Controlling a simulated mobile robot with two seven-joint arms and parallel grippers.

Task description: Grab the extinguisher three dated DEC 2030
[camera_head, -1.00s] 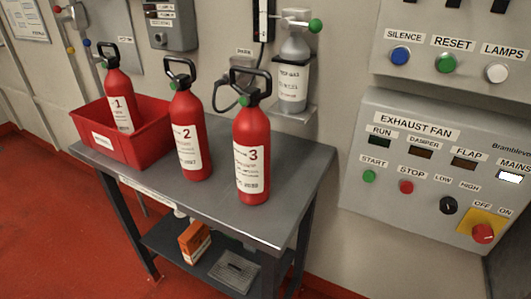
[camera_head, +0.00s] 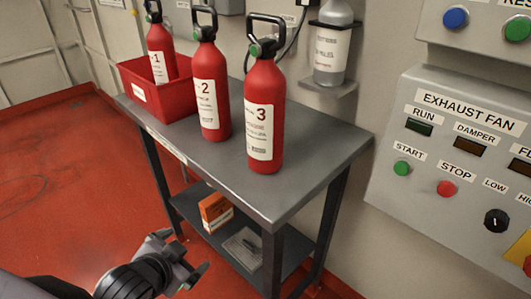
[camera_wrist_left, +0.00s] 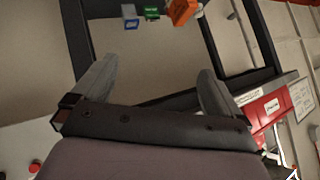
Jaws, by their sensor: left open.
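Extinguisher three (camera_head: 264,115) is a red cylinder with a black handle and a white label marked 3. It stands upright at the front right of the grey table (camera_head: 318,165). Its date line is too small to read. Extinguisher two (camera_head: 211,90) stands upright to its left. Extinguisher one (camera_head: 160,50) stands in a red bin (camera_head: 172,97) at the table's left end. My left gripper (camera_head: 188,262) is open and empty, low in front of the table and apart from the extinguishers. The left wrist view shows its two spread fingers (camera_wrist_left: 150,88). My right gripper is not in view.
An orange box (camera_head: 214,208) and a pale tray (camera_head: 243,243) sit on the lower shelf. A bottle in a wall holder (camera_head: 328,55) is behind the table. The exhaust fan panel (camera_head: 450,150) is at right. Red floor lies open at left.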

